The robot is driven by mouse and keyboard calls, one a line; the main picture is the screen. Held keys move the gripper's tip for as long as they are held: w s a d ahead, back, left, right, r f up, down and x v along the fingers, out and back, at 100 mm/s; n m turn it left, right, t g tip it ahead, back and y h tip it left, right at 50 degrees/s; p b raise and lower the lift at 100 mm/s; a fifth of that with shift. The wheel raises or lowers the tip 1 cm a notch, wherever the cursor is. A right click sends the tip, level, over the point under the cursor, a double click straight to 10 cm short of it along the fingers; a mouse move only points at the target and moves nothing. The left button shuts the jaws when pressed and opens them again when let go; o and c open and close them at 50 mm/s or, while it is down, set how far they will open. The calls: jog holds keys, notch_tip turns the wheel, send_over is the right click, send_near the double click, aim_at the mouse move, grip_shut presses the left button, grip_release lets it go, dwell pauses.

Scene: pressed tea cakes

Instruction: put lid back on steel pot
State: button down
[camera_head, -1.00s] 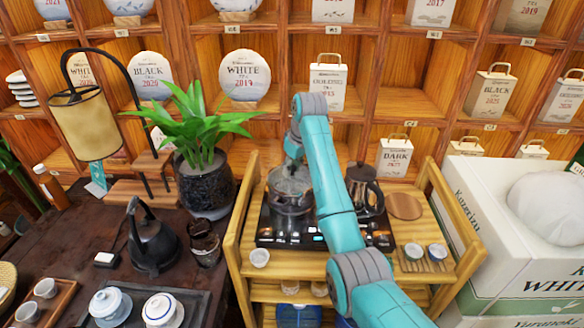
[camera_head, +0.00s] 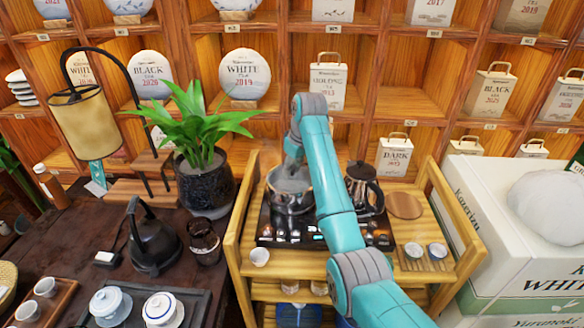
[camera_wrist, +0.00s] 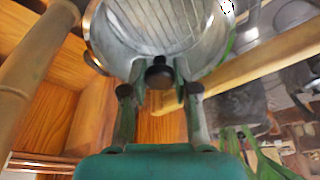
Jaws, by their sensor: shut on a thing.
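The steel pot (camera_head: 290,203) stands on the black cooktop at the left of the wooden cart. My gripper (camera_wrist: 159,85) is shut on the dark knob of the round, shiny lid (camera_wrist: 160,28), which fills the upper middle of the wrist view. In the head view my gripper (camera_head: 292,168) is right above the pot's mouth. The lid is hard to make out there, so I cannot tell whether it touches the rim or is level.
A dark kettle (camera_head: 364,188) stands close right of the pot on the cooktop (camera_head: 290,238). A potted plant (camera_head: 205,180) is to the left. A small white cup (camera_head: 259,257) sits at the cart's front left. Shelves rise behind.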

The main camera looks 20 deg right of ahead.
jog(key=shift+c, duration=1.6)
grip_release()
jog(key=shift+r, duration=3.5)
grip_shut()
